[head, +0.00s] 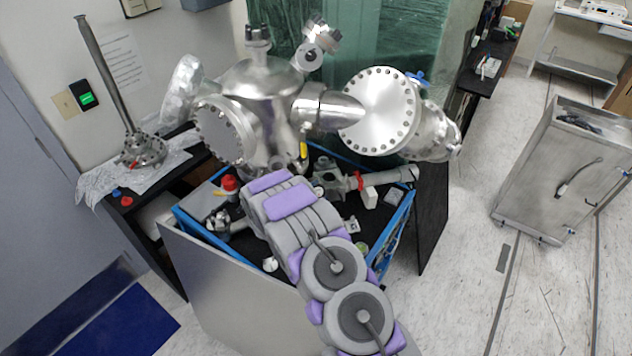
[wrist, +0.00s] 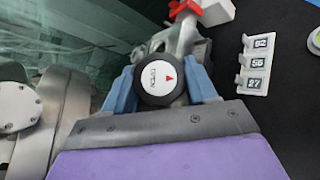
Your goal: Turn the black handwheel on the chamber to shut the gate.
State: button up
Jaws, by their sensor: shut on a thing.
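The black handwheel (wrist: 158,80) shows in the wrist view, with a white face, the word OPEN and a red arrow. My gripper (wrist: 160,88) has its two blue fingers on either side of the wheel, shut on its rim. In the head view the steel chamber (head: 262,95) stands on the cart's top, with round bolted flanges. My arm reaches from the bottom of the head view toward the area below the chamber. The handwheel and my fingertips are hidden behind the arm there.
A red-handled valve (head: 354,181) and a white block (head: 369,198) lie right of my arm on the blue-edged cart (head: 398,226). A white number plate (wrist: 257,64) lies right of the wheel in the wrist view. A metal cabinet (head: 551,172) stands on the right floor.

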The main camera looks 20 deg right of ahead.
jog(key=shift+w+r+m+g+p, duration=0.15)
jog(key=shift+m+g+p, duration=0.45)
jog(key=shift+p, duration=0.6)
jog(key=shift+s+r+m+g+p, duration=0.15)
jog(key=shift+m+g+p, duration=0.45)
jog(key=shift+p, duration=0.6)
jog(key=shift+d+f+m+g+y+p, duration=0.15)
jog(key=shift+m+g+y+p, duration=0.15)
jog(key=shift+m+p, duration=0.55)
jog(key=shift+f, duration=0.15)
jog(key=o, duration=1.1)
jog(key=shift+w+d, duration=0.1)
jog(key=shift+c, duration=0.2)
jog(key=shift+a, duration=0.25)
